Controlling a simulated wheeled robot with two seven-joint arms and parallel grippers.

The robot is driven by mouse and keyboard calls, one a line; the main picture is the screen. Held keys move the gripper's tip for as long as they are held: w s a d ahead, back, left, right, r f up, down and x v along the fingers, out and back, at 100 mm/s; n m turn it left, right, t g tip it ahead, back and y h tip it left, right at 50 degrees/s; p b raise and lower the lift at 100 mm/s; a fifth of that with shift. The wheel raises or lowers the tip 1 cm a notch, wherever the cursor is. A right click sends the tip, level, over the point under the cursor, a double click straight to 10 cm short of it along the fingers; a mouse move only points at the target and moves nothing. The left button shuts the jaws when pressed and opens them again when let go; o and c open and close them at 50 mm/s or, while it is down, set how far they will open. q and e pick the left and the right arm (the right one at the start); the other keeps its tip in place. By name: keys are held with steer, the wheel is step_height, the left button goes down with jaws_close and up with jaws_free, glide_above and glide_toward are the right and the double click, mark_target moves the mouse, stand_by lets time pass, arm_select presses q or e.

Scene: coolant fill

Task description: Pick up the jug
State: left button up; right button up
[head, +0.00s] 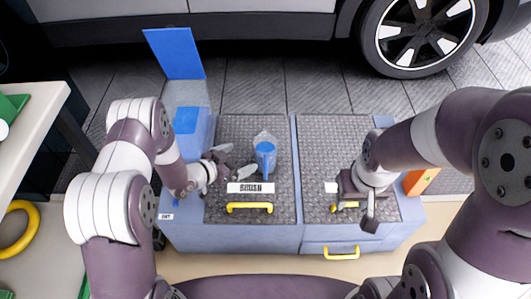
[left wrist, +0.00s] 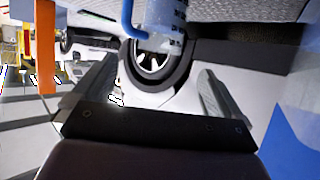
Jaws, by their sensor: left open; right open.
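The jug (head: 265,155) is a clear container with blue on its front. It stands upright on the left tread-plate lid of the grey-blue chest. My left gripper (head: 236,162) is open just left of the jug, with a small gap seeming to remain between its fingers and the jug. In the left wrist view the jug (left wrist: 172,18) and its blue handle (left wrist: 130,20) show at the top edge, beyond the open fingers and partly cut off. My right gripper (head: 354,208) is open, pointing down over the front of the right lid, away from the jug.
The chest (head: 232,235) has yellow handles (head: 250,207) at its front. A blue box with a raised lid (head: 176,54) stands behind left. An orange object (head: 421,181) is at the right end. A car wheel (head: 417,35) is behind. A white table (head: 30,130) stands left.

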mark_target(262, 145)
arm_select(q)
steer(key=b+x, duration=0.1)
steer(key=x, duration=0.1)
steer(key=b+x, duration=0.1)
steer(key=x, duration=0.2)
steer(key=r+b+x, duration=0.1)
steer(key=x, duration=0.1)
steer(key=shift+w+d+f, duration=0.1)
steer(key=shift+w+d, duration=0.1)
steer(key=shift+d, duration=0.1)
steer(key=b+x, duration=0.3)
steer(key=x, duration=0.2)
steer(key=shift+w, duration=0.35)
steer(key=c, duration=1.7)
